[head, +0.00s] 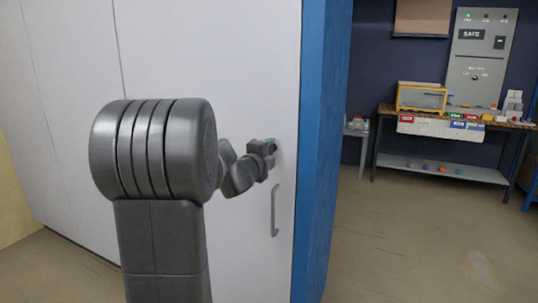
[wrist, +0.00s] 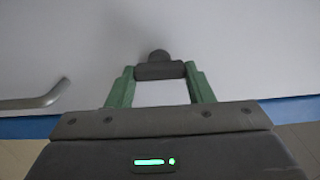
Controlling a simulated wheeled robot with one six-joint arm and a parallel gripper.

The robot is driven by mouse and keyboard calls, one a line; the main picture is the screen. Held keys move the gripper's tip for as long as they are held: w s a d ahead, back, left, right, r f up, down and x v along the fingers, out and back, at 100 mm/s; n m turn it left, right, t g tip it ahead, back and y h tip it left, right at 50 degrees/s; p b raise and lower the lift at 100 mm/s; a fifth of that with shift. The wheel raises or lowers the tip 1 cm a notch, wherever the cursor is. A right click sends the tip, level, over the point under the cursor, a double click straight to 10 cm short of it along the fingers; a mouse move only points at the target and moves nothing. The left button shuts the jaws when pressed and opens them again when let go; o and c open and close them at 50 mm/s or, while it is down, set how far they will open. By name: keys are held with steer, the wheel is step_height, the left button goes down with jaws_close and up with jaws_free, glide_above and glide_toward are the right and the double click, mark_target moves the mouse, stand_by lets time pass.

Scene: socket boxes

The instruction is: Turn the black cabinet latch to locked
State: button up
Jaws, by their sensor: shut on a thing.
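The black latch (wrist: 159,71) is a dark bar with a round part (wrist: 158,56) behind it, on the white cabinet door (head: 225,55). In the wrist view my gripper (wrist: 160,72) has one green finger at each end of the bar, and the bar fills the gap between the fingertips. My gripper is shut on the latch. In the head view my gripper (head: 271,143) is at the door, near its right edge and above the handle. The latch cannot be made out there, as the gripper and wrist cover it.
A grey bar handle (head: 274,211) stands out from the door just below my gripper; it also shows in the wrist view (wrist: 35,102). The cabinet's blue side (head: 325,150) is close on the right. A workbench (head: 450,121) stands farther right, with open floor before it.

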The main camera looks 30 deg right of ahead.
stand_by(0.3)
steer(key=o, duration=1)
steer(key=v, duration=1.3)
steer(key=shift+s+a, duration=0.3)
steer(key=x, duration=1.4)
steer(key=shift+s+a, duration=0.15)
